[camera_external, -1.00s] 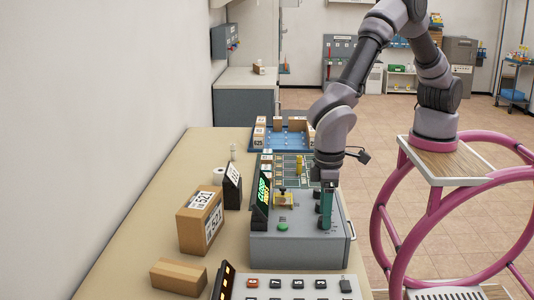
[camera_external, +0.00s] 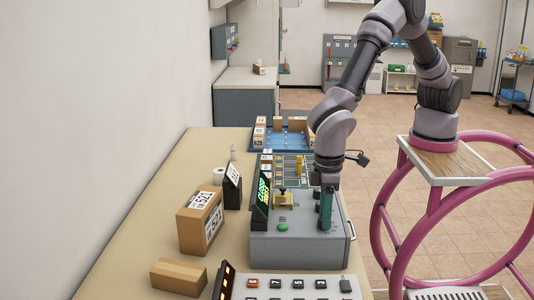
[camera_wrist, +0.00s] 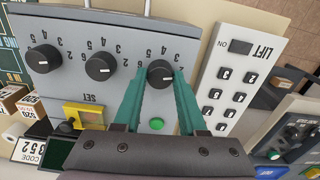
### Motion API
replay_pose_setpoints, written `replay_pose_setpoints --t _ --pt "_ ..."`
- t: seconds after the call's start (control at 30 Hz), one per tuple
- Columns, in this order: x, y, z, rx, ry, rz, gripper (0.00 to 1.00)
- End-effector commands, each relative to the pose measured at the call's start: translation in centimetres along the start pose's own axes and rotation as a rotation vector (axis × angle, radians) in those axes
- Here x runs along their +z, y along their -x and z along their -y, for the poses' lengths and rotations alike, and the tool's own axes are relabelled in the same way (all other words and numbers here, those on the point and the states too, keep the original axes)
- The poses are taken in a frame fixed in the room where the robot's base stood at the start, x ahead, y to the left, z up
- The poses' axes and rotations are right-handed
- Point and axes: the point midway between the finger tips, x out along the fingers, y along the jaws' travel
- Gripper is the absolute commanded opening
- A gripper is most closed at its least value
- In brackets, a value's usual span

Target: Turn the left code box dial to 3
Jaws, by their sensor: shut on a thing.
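The grey code box (camera_external: 300,250) stands on the table with a green button (camera_external: 283,227) and a lit green display (camera_external: 262,197). Its top carries three black dials in a row; the wrist view shows them upside down. My gripper (camera_wrist: 159,78) points down with its teal fingers shut on the dial (camera_wrist: 160,72) at the right of that view, nearest the green button. Numbers including 3, 4, 5 and 6 surround this dial; its exact pointer setting is hard to read. The middle dial (camera_wrist: 100,66) and far dial (camera_wrist: 43,58) stand free.
A LIFT keypad panel (camera_wrist: 228,80) sits close beside the box. A yellow SET part (camera_wrist: 84,114) is on the box. Brown cartons (camera_external: 200,220) stand to the left on the table (camera_external: 140,225). A blue tray (camera_external: 290,139) lies behind.

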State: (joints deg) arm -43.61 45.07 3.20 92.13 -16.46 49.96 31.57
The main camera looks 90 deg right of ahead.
Motion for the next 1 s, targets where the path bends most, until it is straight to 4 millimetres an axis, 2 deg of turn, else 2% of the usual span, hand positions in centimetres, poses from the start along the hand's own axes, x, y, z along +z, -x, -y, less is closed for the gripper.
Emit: replay_pose_setpoints --t 0.6,1.0 --pt "-0.06 0.07 0.0 -0.001 0.449 -0.001 0.0" --pt "-0.07 0.09 0.0 0.0 0.616 -0.001 0.0"
